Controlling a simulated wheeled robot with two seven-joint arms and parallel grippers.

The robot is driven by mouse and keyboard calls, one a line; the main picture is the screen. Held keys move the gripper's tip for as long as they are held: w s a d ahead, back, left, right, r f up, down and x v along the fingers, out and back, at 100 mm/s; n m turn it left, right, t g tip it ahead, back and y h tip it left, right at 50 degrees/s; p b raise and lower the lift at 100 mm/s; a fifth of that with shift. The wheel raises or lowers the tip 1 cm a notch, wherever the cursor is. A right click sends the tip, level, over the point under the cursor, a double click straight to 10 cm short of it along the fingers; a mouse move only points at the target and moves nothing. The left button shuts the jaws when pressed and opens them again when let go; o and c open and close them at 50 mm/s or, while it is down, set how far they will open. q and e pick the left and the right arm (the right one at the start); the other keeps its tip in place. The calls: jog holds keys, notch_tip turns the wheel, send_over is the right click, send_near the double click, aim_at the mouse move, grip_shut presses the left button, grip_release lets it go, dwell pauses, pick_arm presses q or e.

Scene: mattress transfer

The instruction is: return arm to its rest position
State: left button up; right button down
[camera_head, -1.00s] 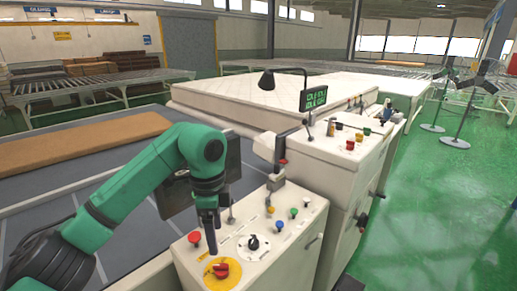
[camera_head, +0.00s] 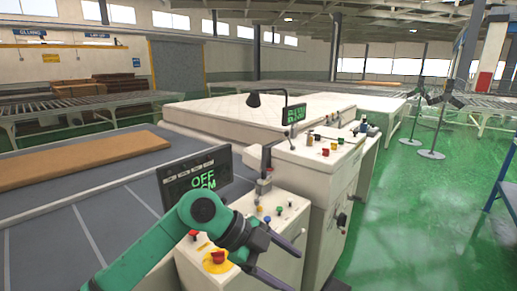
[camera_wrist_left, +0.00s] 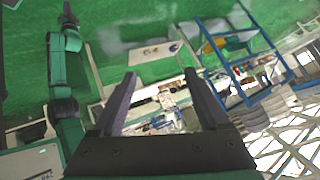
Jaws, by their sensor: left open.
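My left gripper (camera_head: 285,262) is at the end of the green left arm, in front of the near control panel in the head view. Its two dark fingers are spread apart with nothing between them, and they point to the right. The left wrist view also shows the open fingers (camera_wrist_left: 165,100) with green floor and distant shelving beyond. The white control panel (camera_head: 295,215) has coloured buttons and a red knob on a yellow disc (camera_head: 217,258). The arm hides part of the panel.
A white mattress (camera_head: 215,113) lies behind the panels. A second control cabinet (camera_head: 325,170) stands to the right of the near one. A brown slab (camera_head: 80,160) lies on the grey table at left. Open green floor (camera_head: 430,210) is on the right.

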pick_arm(q)
jog(key=s+d+r+m+h, duration=0.1)
jog(key=s+d+r+h, duration=0.1)
jog(key=d+r+h, duration=0.45)
jog(key=w+a+r+n+t+h, duration=0.3)
jog(key=w+a+r+n+t, duration=0.3)
jog(key=a+r+n+t, duration=0.55)
jog(key=w+a+f+n+t+y, duration=0.6)
jog(key=a+f+n+t+y, duration=0.4)
jog(key=y, duration=0.3)
jog(key=s+a+f+n+g+y, duration=0.3)
jog(key=a+f+g+y, duration=0.3)
jog(key=a+f, duration=0.5)
jog(key=s+a+f+m+g, duration=0.2)
jog(key=s+f+g, duration=1)
jog(key=s+f, duration=1)
notch_tip(320, 180, down, 23)
jog(key=s+g, duration=0.1)
jog(key=s, duration=0.1)
jog(key=s+a+f+g, duration=0.1)
jog(key=s+a+f, duration=0.2)
jog(key=s+f, duration=1.1)
jog(key=shift+s+a, duration=0.2)
jog(key=shift+s, duration=0.9)
pick_arm(e)
jog(key=shift+s+d, duration=0.1)
jog(key=shift+s, duration=0.65)
